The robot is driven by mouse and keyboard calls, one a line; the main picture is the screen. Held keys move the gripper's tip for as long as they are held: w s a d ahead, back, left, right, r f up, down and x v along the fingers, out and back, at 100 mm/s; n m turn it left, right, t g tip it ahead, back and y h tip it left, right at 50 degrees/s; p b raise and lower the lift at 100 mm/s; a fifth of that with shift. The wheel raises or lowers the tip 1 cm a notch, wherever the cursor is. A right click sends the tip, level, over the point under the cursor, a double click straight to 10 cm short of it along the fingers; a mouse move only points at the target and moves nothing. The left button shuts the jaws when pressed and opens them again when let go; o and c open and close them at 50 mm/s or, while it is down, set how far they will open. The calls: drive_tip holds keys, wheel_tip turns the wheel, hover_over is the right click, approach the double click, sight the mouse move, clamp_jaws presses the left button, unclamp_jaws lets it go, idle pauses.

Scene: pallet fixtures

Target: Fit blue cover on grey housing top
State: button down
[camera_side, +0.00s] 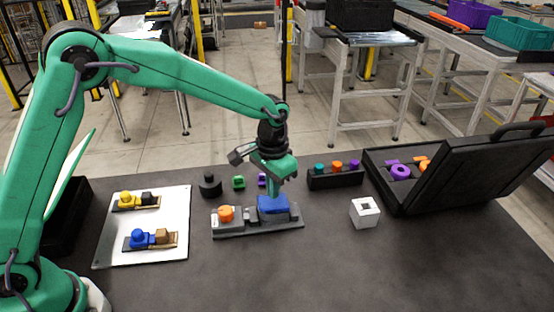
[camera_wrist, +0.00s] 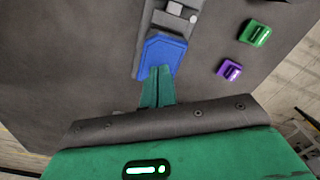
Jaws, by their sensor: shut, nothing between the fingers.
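The blue cover (camera_side: 272,204) sits at the right part of a dark grey pallet fixture (camera_side: 258,229), over a grey part that I take to be the housing, mostly hidden beneath it. In the wrist view the blue cover (camera_wrist: 166,50) lies flat along the grey fixture. My gripper (camera_side: 273,192) is just above the cover in the side view. In the wrist view its green fingers (camera_wrist: 158,72) are together, with nothing between them, and their tips overlap the cover's near edge. I cannot tell whether they touch it.
An orange round part (camera_side: 226,213) sits on the fixture's left. A white board (camera_side: 112,243) with colored parts lies left. Behind are a black cylinder (camera_side: 210,186), a green part (camera_side: 239,182) and a dark rack (camera_side: 335,181). A white cube (camera_side: 364,213) and open black case (camera_side: 404,205) stand right.

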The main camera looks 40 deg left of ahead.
sight(270, 201)
drive_tip(key=shift+f, duration=0.95)
idle(0.4)
drive_tip(key=shift+r, duration=0.2)
drive_tip(key=shift+r, duration=3.4)
drive_tip(key=s+a+r+n+t, duration=0.1)
drive_tip(key=s+a+r+t, duration=0.2)
drive_tip(key=s+a+r, duration=0.75)
drive_tip(key=s+a+n+t, duration=0.1)
drive_tip(key=s+a, duration=0.2)
drive_tip(key=s, duration=0.4)
drive_tip(key=s+a+n+t, duration=0.1)
drive_tip(key=s+a, duration=0.1)
drive_tip(key=s, duration=0.5)
drive_tip(key=shift+s+a+r+t, duration=0.25)
drive_tip(key=shift+a+r+t, duration=0.05)
drive_tip(key=shift+a+r, duration=0.1)
